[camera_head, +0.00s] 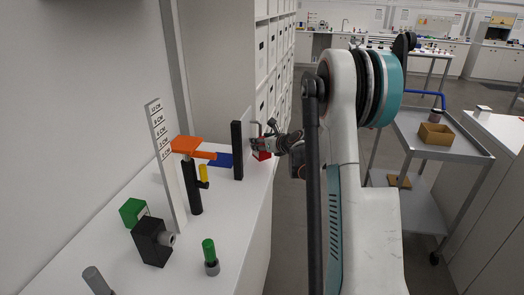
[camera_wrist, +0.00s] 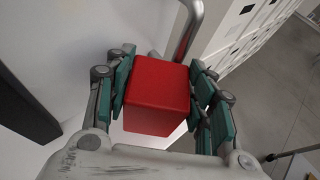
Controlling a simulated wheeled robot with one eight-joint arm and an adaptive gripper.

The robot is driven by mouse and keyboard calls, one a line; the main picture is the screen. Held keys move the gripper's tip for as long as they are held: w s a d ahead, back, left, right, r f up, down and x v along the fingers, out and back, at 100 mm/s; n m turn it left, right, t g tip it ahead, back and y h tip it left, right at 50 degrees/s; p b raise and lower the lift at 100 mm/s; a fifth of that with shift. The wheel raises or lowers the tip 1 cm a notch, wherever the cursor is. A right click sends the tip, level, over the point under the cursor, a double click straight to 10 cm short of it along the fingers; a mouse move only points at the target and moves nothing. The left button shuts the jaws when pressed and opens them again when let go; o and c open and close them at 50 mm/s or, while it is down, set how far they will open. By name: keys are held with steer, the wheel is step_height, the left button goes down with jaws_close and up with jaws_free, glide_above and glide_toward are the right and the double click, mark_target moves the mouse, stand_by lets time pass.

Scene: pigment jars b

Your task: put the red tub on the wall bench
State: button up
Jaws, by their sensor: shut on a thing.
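The red tub (camera_wrist: 157,95) looks like a plain red block in the wrist view. It sits between the teal finger pads of my gripper (camera_wrist: 160,90), which is shut on it. In the head view a small part of the red tub (camera_head: 262,156) shows beneath my gripper (camera_head: 262,146), at the far end of a white bench (camera_head: 228,222) along the left wall. This is probably the wall bench. I cannot tell whether the tub touches its surface.
A black upright block (camera_head: 237,150) stands just left of my gripper, beside a blue piece (camera_head: 222,160). An orange clamp (camera_head: 188,146), a marked height board (camera_head: 165,165), and green and black pieces crowd the nearer bench. A grey trolley (camera_head: 440,147) stands at the right.

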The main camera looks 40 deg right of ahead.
step_height(320, 180, down, 3)
steer(key=shift+f+b, duration=0.15)
steer(key=shift+b, duration=0.3)
steer(key=o, duration=0.8)
steer(key=shift+o, duration=0.2)
steer(key=shift+r, duration=0.2)
steer(key=p+v, duration=0.3)
steer(key=v, duration=0.9)
steer(key=shift+f, duration=0.15)
